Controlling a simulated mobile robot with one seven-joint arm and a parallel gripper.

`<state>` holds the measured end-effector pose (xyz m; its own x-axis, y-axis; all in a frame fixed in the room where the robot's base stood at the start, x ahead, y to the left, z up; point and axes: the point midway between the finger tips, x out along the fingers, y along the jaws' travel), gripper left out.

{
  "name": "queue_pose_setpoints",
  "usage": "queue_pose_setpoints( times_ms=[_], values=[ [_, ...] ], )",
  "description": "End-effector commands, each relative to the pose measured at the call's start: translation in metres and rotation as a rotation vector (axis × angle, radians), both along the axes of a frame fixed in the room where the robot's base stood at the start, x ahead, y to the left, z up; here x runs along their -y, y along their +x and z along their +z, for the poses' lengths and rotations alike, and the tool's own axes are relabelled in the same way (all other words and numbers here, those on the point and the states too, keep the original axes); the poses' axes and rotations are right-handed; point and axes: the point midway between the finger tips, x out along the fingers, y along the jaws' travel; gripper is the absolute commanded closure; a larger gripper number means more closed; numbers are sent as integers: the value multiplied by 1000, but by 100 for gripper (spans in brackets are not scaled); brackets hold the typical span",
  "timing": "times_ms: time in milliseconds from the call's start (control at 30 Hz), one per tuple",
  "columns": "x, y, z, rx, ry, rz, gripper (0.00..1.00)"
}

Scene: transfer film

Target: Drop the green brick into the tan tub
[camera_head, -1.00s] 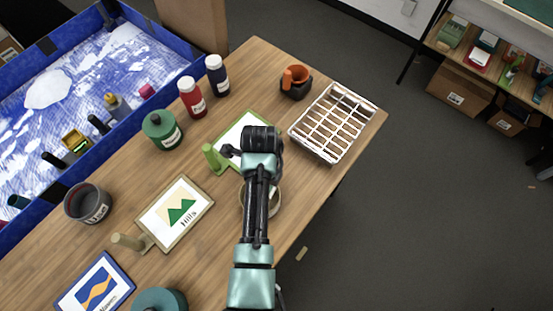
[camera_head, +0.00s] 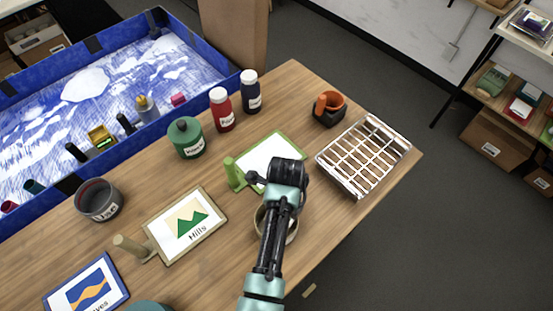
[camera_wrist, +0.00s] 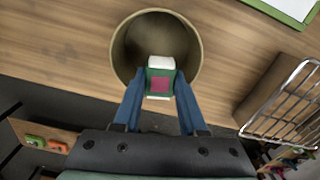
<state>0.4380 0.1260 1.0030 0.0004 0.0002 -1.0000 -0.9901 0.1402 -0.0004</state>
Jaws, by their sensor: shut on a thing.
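The green brick (camera_wrist: 160,82), with a pink square on its face and white ends, is held between the two blue fingers of my gripper (camera_wrist: 159,88). The tan tub (camera_wrist: 190,48) is round and open-topped. In the wrist view, the brick overlaps the near part of the tub's opening and seems to be above it; its exact height is unclear. In the head view, the tan tub (camera_head: 291,232) stands near the table's front edge, partly hidden by my arm. The brick is hidden there.
A white wire rack (camera_head: 363,157) and a dark pot with an orange cup (camera_head: 329,108) stand right of the tub. A green-framed board (camera_head: 270,152) lies behind. A framed Hills picture (camera_head: 186,226) is left. Bottles and a blue-walled tray (camera_head: 200,55) are farther back.

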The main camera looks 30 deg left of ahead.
Motion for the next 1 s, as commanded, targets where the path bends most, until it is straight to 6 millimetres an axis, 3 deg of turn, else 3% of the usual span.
queue_pose_setpoints(
  times_ms=[67, 100, 267, 667, 767, 1000],
  values=[
    [0, 0, 1, 0, 0, 0, 100],
    [0, 0, 1, 0, 0, 0, 52],
    [0, 0, 1, 0, 0, 0, 24],
    [0, 1, 9, 2, 1, 0, 24],
    [0, 1, 24, 4, 1, 0, 24],
    [-1, 1, 79, 8, 3, 0, 24]
  ],
)
